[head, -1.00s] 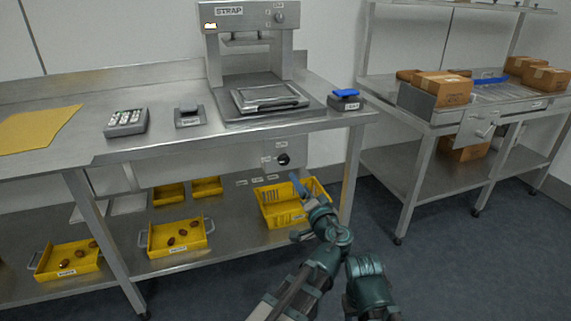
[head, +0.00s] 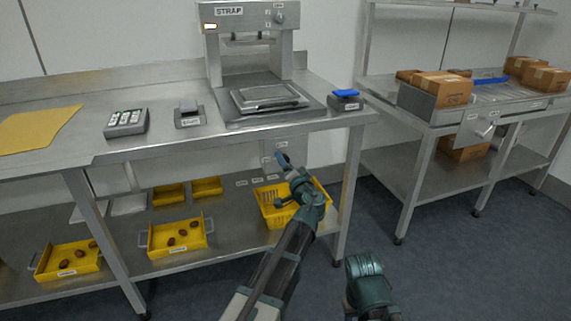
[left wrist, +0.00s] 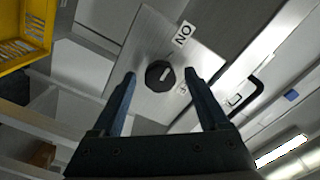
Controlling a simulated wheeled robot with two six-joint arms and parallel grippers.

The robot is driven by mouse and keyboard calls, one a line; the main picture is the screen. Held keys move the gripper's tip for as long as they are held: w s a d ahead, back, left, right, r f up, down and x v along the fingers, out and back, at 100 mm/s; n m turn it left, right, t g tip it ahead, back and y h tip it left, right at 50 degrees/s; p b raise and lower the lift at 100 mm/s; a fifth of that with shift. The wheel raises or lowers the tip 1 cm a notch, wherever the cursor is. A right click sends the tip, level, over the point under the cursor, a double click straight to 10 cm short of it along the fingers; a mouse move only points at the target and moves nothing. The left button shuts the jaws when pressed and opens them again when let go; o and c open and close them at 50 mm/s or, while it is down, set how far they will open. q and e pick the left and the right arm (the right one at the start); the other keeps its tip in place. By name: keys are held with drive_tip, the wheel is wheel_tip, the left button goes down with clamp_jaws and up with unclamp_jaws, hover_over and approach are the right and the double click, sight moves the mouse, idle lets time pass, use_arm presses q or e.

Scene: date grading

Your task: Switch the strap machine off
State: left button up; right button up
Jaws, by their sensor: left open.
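The strap machine (head: 213,60) stands at the back of the left bench, with a lit lamp (head: 210,27) on its upper left. In the left wrist view a round black knob (left wrist: 153,82) with a white mark sits on a metal panel (left wrist: 140,45). An ON label (left wrist: 183,33) is beside it; a second label is partly hidden by a finger. I cannot tell which label the mark points to. My left gripper (head: 282,160) is open, its fingers either side of the knob in the wrist view (left wrist: 161,78); contact is unclear. In the head view it hides the knob.
The bench edge (head: 215,146) is just above my left gripper. A yellow crate (head: 265,205) is on the shelf below it, with yellow trays (head: 178,250) to the left. A second bench with cartons (head: 440,88) stands right; floor between is clear.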

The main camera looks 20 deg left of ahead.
use_arm(q)
drive_tip(key=shift+w+a, duration=0.1)
drive_tip(key=shift+w, duration=0.05)
clamp_jaws()
idle(0.4)
drive_tip(key=shift+m, duration=8.9)
